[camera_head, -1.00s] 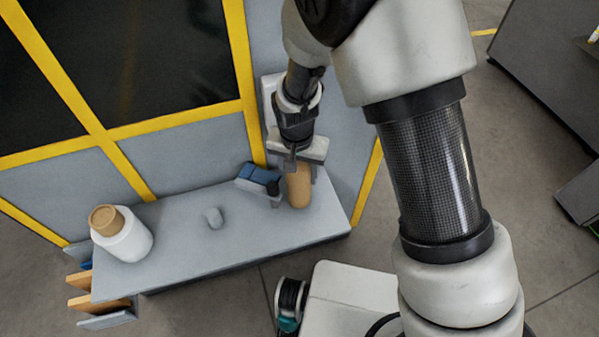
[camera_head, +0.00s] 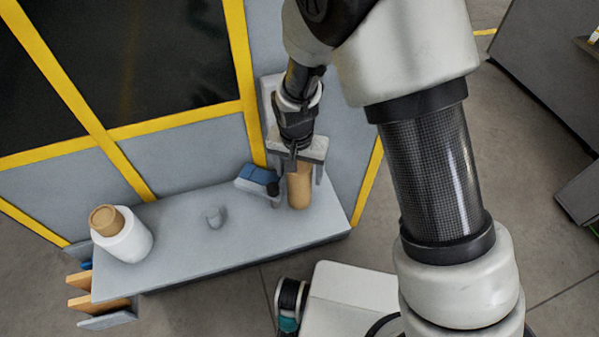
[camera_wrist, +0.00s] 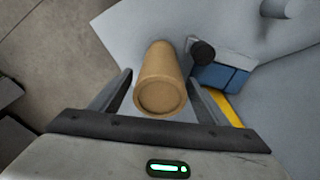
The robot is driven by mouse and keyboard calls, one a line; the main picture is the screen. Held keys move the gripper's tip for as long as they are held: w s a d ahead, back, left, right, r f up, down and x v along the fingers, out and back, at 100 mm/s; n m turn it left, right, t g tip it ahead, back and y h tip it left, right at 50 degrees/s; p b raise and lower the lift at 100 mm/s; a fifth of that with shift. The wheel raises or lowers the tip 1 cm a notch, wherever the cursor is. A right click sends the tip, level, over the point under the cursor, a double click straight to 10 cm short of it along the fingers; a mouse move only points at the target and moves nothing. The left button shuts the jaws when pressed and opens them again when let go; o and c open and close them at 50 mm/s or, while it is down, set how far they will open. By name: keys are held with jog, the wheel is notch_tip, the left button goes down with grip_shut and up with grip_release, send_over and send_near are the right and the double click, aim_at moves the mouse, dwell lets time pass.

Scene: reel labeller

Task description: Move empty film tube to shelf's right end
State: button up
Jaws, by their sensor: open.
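The empty film tube (camera_head: 300,188) is a plain brown cardboard cylinder standing upright near the right end of the grey shelf (camera_head: 185,250). In the wrist view the tube (camera_wrist: 160,92) shows its near end between the fingers. My gripper (camera_head: 298,178) is open just above and around the upper part of the tube, with one finger on each side. In the wrist view a gap shows between the tube and each finger of my gripper (camera_wrist: 160,90).
A blue and grey device with a black knob (camera_head: 258,180) stands close left of the tube. A white film roll on a brown core (camera_head: 124,236) stands at the left end. Bare shelf lies between them.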

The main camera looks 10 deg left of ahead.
jog(key=r, duration=0.3)
jog(key=s+r, duration=0.1)
jog(key=r, duration=0.7)
jog(key=shift+s, duration=0.2)
jog(key=s+d+r+t+y, duration=0.1)
jog(key=s+d+r+t, duration=0.1)
jog(key=d+r, duration=1.2)
jog(key=s+d+r+t, duration=0.1)
jog(key=s+d+r, duration=0.2)
jog(key=s+d, duration=0.2)
jog(key=s+d+r+t+h, duration=0.1)
jog(key=s+d+r, duration=0.2)
jog(key=d, duration=0.4)
jog(key=shift+s+r, duration=0.3)
jog(key=shift+s, duration=0.55)
